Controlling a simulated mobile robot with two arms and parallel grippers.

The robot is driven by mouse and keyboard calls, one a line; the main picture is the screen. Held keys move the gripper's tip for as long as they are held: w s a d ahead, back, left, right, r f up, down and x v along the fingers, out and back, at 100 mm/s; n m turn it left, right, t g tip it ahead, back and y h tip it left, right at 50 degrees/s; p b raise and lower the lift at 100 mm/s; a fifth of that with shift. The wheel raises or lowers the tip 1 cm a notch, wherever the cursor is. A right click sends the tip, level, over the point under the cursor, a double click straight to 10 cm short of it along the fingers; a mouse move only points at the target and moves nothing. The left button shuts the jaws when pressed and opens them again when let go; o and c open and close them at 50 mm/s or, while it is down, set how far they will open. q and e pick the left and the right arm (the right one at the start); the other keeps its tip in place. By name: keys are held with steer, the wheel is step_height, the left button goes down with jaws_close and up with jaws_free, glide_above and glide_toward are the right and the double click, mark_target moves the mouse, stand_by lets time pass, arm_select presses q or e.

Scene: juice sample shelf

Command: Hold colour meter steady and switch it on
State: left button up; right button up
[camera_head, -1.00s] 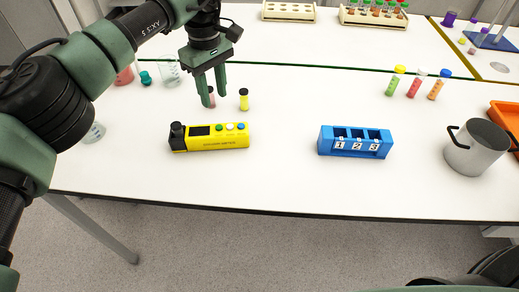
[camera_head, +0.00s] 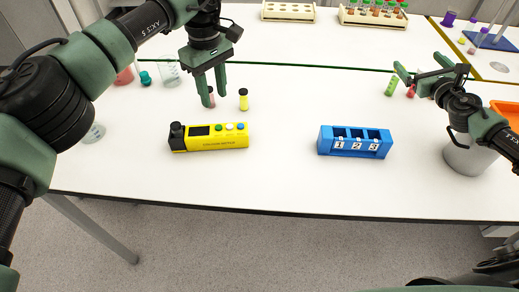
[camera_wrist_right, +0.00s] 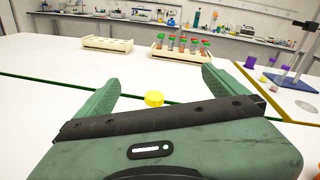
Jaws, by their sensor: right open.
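The colour meter (camera_head: 222,143) is a yellow box with a black knobbed end at its left, a dark display and green, white and blue buttons on top. It lies on the white table, untouched. My left gripper (camera_head: 216,98) points down behind the meter, fingers apart, near a small pink vial (camera_head: 212,97). Nothing shows clearly held in it. My right gripper (camera_head: 418,62) is at the right, well away from the meter, above the table, fingers spread.
A yellow vial (camera_head: 243,99) stands behind the meter. A blue numbered rack (camera_head: 355,152) stands to its right. A grey pot (camera_head: 465,158) is partly hidden by my right arm. Vials and beakers stand at the back left. The table in front of the meter is clear.

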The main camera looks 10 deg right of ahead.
steer(key=w+a+r+n+y, duration=0.15)
steer(key=a+r+y, duration=0.3)
steer(key=a, duration=0.65)
steer(key=a+r+n+y, duration=0.25)
steer(key=a+y, duration=0.25)
steer(key=a, duration=0.6)
steer(key=w+a+r+n+y, duration=0.1)
steer(key=a+r+y, duration=0.3)
steer(key=a, duration=0.7)
steer(key=g+h, duration=0.1)
steer(key=h, duration=0.1)
glide_toward(233, 128)
steer(key=shift+s+d+y, duration=0.2)
steer(key=shift+d+y, duration=0.05)
steer(key=shift+a, duration=0.1)
arm_select(q)
steer(key=shift+a, duration=0.1)
arm_select(e)
steer(key=x, duration=0.7)
steer(key=shift+w+a, duration=0.1)
steer(key=shift+w, duration=0.2)
steer(key=shift+c, duration=0.3)
jaws_close()
arm_select(q)
jaws_close()
